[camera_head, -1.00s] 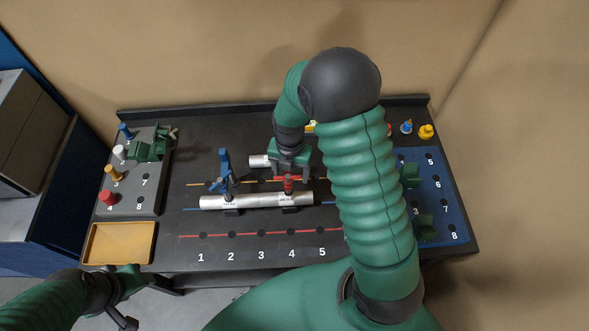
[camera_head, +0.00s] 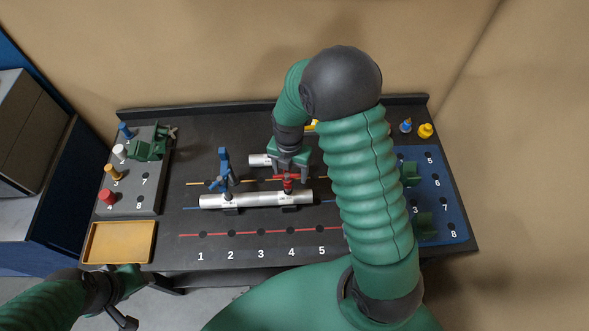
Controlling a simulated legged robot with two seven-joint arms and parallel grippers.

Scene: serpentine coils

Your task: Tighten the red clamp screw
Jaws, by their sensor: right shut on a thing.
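The red clamp screw (camera_head: 289,185) stands on the right part of a silver tube (camera_head: 260,198) that lies across the bench. My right gripper (camera_head: 288,172) comes down from above and is shut on the red clamp screw. Its fingers hide the upper part of the screw. A blue clamp (camera_head: 224,170) stands on the left part of the same tube. My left gripper (camera_head: 127,278) is low at the left, off the bench's front edge, and its jaws are not clear.
A grey numbered board (camera_head: 150,185) with coloured pegs and a green part is at the left, above a yellow tray (camera_head: 120,243). A blue numbered board (camera_head: 445,215) with green parts is at the right, partly hidden by my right arm. The bench's front middle is clear.

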